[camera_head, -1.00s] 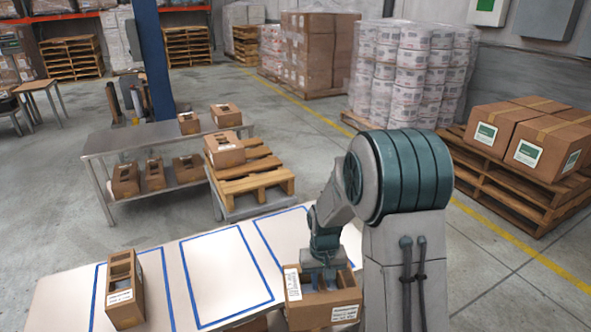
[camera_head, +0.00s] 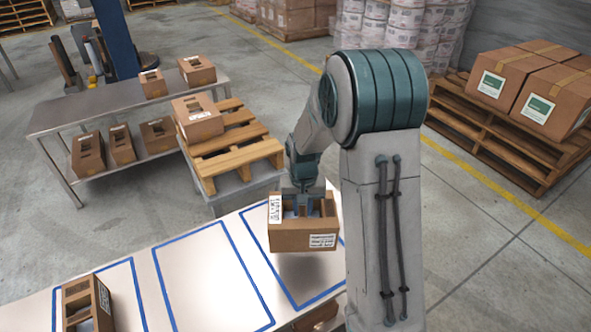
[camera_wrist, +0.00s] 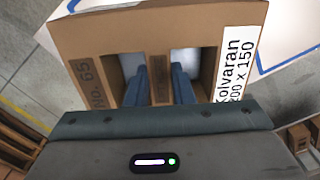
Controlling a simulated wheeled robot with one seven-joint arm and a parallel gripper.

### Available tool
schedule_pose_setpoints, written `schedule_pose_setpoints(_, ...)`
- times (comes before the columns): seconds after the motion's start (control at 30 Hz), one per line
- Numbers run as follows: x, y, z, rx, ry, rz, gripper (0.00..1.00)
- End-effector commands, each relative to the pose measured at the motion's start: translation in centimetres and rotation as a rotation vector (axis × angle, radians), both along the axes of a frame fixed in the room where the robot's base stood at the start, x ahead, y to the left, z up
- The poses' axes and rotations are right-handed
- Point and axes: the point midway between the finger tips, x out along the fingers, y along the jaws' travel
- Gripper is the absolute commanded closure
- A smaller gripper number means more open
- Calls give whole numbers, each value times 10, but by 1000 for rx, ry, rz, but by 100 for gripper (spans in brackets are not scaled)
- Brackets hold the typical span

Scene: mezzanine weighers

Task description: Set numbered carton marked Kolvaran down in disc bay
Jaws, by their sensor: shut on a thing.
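The carton marked Kolvaran (camera_head: 290,240) is a brown open-topped box with white labels, held above the right blue-outlined bay of the white table. In the wrist view the carton (camera_wrist: 110,40) shows "Kolvaran 200 x 150" on its label and "No. 65" on its side. My gripper (camera_head: 301,205) is shut on the carton's middle divider; in the wrist view its blue fingers (camera_wrist: 160,88) stand on both sides of that divider. The white table (camera_head: 140,256) has several blue-outlined bays. I cannot tell which is the disc bay; no disc mark shows.
Another carton (camera_head: 88,305) stands in the left bay; the middle bay (camera_head: 210,280) is empty. Behind are a steel bench (camera_head: 95,108) with several cartons and a pallet (camera_head: 235,150) bearing one carton. A pallet of large boxes (camera_head: 500,130) stands right.

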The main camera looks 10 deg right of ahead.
Motion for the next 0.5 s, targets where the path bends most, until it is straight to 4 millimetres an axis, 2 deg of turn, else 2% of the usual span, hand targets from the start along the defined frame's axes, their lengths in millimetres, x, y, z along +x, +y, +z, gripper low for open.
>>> schedule_pose_setpoints(0.3,35,1,31,1,-3,-571,100)
schedule_pose_setpoints(0.5,51,0,48,0,-2,-884,100)
